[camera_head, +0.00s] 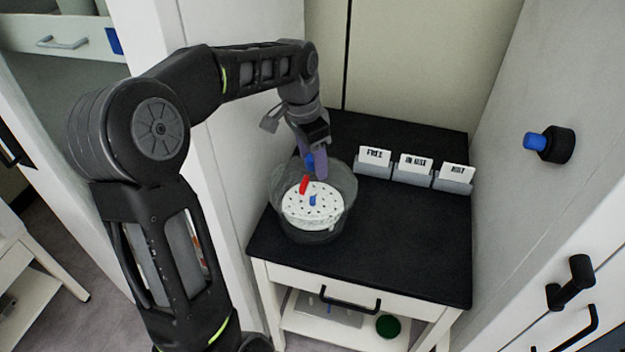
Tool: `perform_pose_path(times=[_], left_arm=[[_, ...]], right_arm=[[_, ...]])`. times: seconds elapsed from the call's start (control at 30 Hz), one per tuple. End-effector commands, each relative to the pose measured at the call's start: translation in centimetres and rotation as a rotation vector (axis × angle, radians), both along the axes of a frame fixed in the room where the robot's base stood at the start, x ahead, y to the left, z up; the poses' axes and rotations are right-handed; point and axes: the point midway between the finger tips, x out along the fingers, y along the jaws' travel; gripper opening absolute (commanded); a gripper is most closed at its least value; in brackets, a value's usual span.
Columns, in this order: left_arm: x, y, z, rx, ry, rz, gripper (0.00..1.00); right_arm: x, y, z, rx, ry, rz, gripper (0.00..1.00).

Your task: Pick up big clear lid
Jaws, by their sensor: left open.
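A big clear container (340,222) stands on the black tabletop, with a white perforated disc (325,211) inside. The big clear lid cannot be told apart from the clear container in this view. A red tube (303,185) and small blue pieces sit at the disc. My left gripper (312,172) points down at the container's far rim, its purple-grey fingers open. Whether the fingers touch the rim cannot be told. My right gripper is out of view.
Card holders (411,172) with labelled white cards stand at the table's back right. The black tabletop (415,245) is clear at its front right. White walls rise at left and right, the right one with a blue-tipped knob (557,145). A green round thing (387,326) lies on the lower shelf.

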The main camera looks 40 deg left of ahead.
Motion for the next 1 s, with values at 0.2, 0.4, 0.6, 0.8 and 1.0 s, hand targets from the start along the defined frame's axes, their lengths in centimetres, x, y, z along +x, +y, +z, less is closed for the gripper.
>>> perform_pose_path(times=[0.2, 0.4, 0.6, 0.8, 1.0], left_arm=[[0.00, 0.01, 0.03, 0.000, 0.000, 0.000, 0.55], [0.00, 0.01, 0.04, 0.000, 0.000, 0.000, 0.49], [-0.01, 0.02, 0.04, 0.000, 0.000, 0.000, 0.32], [-0.01, 0.02, 0.04, 0.000, 0.000, 0.000, 0.16], [-0.01, 0.02, 0.04, 0.000, 0.000, 0.000, 0.00]], right_arm=[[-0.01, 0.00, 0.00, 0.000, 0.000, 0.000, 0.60], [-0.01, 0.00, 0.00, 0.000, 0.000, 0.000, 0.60], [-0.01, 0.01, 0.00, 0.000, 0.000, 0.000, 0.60], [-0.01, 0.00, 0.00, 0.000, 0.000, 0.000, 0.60], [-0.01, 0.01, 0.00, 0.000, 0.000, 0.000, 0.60]])
